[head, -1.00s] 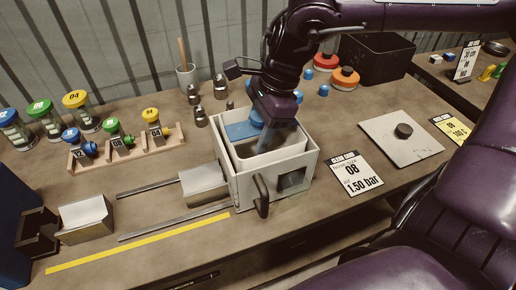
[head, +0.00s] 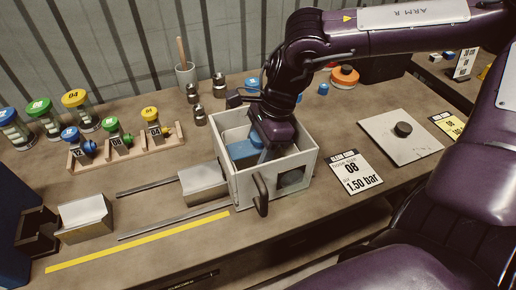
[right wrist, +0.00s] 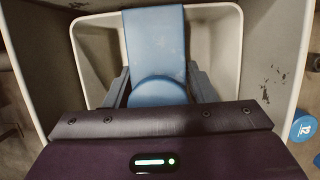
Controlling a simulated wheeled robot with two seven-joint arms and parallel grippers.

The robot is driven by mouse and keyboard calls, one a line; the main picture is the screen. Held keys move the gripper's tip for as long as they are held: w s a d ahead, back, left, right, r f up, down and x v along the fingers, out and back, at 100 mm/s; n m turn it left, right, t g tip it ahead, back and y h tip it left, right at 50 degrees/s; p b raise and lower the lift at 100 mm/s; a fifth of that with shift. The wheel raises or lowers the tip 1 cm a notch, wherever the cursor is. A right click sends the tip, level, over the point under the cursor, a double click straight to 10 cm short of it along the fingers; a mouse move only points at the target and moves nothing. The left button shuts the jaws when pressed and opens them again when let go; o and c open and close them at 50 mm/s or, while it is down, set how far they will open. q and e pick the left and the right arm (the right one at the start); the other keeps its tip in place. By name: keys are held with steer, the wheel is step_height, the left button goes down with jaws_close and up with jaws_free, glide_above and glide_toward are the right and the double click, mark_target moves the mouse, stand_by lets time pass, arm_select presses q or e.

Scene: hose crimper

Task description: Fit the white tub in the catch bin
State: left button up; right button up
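The catch bin (head: 303,163) is a pale open-topped box with a dark opening in its front wall and a black handle (head: 262,195). The white tub (head: 233,127) sits down inside it, its rim below the bin's top edge. In the right wrist view the tub's white rounded rim (right wrist: 229,60) is framed by the bin's walls (right wrist: 272,60). A blue bar (right wrist: 153,40) with a round blue grip (right wrist: 157,91) spans the tub. My right gripper (right wrist: 158,88) has its fingers against both sides of this grip. The tub's underside is hidden. My left gripper is not in view.
Left of the bin are a metal block (head: 204,184) and two rails (head: 172,225). A wooden rack (head: 125,148) with capped jars stands behind them. Metal fittings (head: 200,115) stand behind the bin. A pressure card (head: 355,172) and a plate (head: 400,138) lie to the right.

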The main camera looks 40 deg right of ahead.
steer(key=shift+o, duration=1.1)
steer(key=shift+d+r, duration=0.1)
steer(key=shift+r, duration=0.35)
steer(key=v, duration=1.1)
steer(key=shift+r, duration=0.25)
steer(key=shift+r, duration=0.1)
